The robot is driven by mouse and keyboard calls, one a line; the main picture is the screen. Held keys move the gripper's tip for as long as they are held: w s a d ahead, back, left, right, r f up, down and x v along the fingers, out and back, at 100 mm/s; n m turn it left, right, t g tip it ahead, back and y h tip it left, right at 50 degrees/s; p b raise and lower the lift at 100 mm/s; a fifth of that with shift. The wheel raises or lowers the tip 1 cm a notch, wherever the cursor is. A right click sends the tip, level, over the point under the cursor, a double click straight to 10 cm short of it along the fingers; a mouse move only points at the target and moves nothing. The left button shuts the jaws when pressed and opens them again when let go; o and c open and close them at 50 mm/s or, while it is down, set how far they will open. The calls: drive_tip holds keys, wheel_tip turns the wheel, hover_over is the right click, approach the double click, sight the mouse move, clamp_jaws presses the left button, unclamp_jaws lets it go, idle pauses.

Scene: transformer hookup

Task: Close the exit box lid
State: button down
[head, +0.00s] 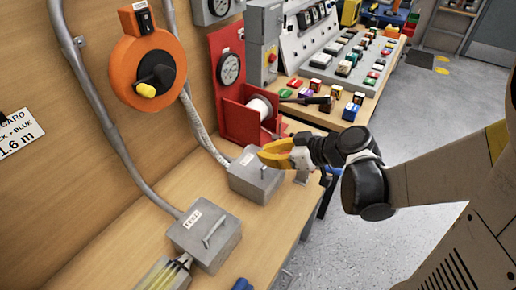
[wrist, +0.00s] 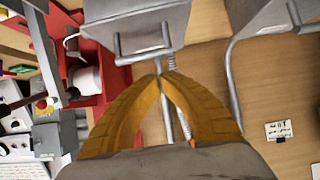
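The exit box (head: 252,184), the farther of two grey metal boxes on the wooden bench, has a small label and a bar handle on its top. Its lid looks down over the box; I cannot tell whether it is fully shut. My gripper (head: 266,154), with yellow fingers, is just above its far right side and hides part of that edge. In the wrist view, the fingertips (wrist: 159,77) meet with nothing visible between them. A grey box (wrist: 140,20), apparently the exit box, is just beyond them. I cannot tell whether they touch it.
The box labelled FEED (head: 205,236) stands nearer, its handle on top. A red stand with a white spool (head: 261,106) is behind the exit box. An orange reel (head: 148,65) and grey conduits are on the wall. Bare bench lies between the boxes and the wall.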

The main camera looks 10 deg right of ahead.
drive_tip(key=shift+s+d+f+b, duration=0.25)
drive_tip(key=shift+f+b, duration=0.15)
drive_tip(key=shift+f, duration=0.2)
drive_tip(key=shift+s+d+f+b, duration=0.25)
drive_tip(key=shift+f+b, duration=0.15)
drive_tip(key=shift+f, duration=0.15)
drive_tip(key=shift+f, duration=0.1)
